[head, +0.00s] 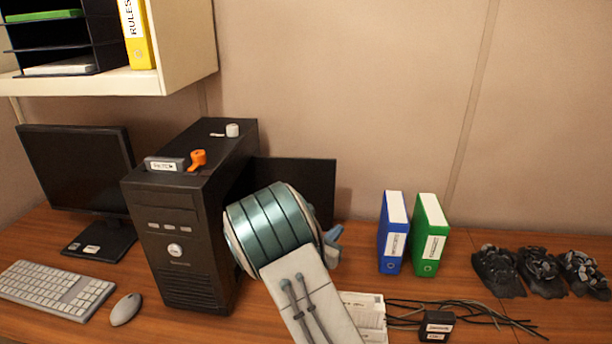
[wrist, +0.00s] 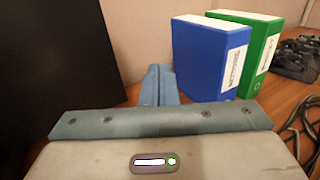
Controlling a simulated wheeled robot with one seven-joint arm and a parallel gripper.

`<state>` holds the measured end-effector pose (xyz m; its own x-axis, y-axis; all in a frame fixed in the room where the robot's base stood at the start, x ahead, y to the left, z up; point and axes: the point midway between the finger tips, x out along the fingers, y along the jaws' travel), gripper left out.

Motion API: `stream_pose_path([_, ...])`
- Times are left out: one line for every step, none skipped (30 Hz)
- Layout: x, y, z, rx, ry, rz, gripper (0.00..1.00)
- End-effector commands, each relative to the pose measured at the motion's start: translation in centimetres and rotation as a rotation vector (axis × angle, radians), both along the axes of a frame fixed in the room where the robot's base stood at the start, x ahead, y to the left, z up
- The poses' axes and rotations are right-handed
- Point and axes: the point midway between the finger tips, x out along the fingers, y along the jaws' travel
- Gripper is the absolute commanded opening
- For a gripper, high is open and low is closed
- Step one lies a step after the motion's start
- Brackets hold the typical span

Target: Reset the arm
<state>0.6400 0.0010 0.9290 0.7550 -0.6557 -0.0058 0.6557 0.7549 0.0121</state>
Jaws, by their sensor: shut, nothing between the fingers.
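My arm rises from the bottom of the head view, and its thick teal and white joint covers part of the desk and the black computer tower's right side. My gripper (head: 336,234) shows only as a small blue-grey tip to the right of that joint. In the wrist view my gripper (wrist: 158,70) has its two blue-grey fingers together, with nothing between them. It points toward the wall, just left of the blue binder (wrist: 210,58). I cannot tell whether the fingers touch the binder.
The black tower (head: 180,215) stands left of my arm, with an orange part (head: 198,158) on top. The blue binder (head: 392,235) and green binder (head: 430,238) stand upright to the right. A black adapter (head: 436,325) with cables lies in front. Dark bundles (head: 535,270) lie far right.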

Motion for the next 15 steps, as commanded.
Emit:
stream_pose_path([-0.3, -0.6, 0.4, 0.023, -0.009, -0.024, 0.0])
stream_pose_path([-0.7, -1.1, 0.7, 0.043, -0.016, -0.047, 0.0])
stream_pose_path([-1.3, -2.0, 1.2, 0.08, -0.028, -0.086, 0.0])
stream_pose_path([-2.0, -2.8, 1.6, 0.113, -0.039, -0.122, 0.0])
stream_pose_path([-2.7, -3.7, 2.0, 0.153, -0.052, -0.162, 0.0])
stream_pose_path([-3.8, -4.8, 2.6, 0.211, -0.072, -0.221, 0.0])
stream_pose_path([-4.8, -5.7, 2.9, 0.258, -0.088, -0.269, 0.0])
stream_pose_path([-5.9, -6.5, 3.3, 0.307, -0.103, -0.318, 0.0])
stream_pose_path([-7.3, -7.5, 3.7, 0.373, -0.126, -0.381, 0.0])
stream_pose_path([-8.4, -8.2, 4.0, 0.422, -0.142, -0.43, 0.0])
stream_pose_path([-9.4, -8.7, 4.2, 0.472, -0.16, -0.475, 0.0])
stream_pose_path([-10.9, -9.4, 4.5, 0.538, -0.183, -0.537, 0.0])
stream_pose_path([-12.0, -9.8, 4.6, 0.586, -0.2, -0.581, 0.0])
stream_pose_path([-13.1, -10.1, 4.8, 0.634, -0.219, -0.626, 0.0])
stream_pose_path([-14.5, -10.4, 5.0, 0.699, -0.241, -0.683, 0.0])
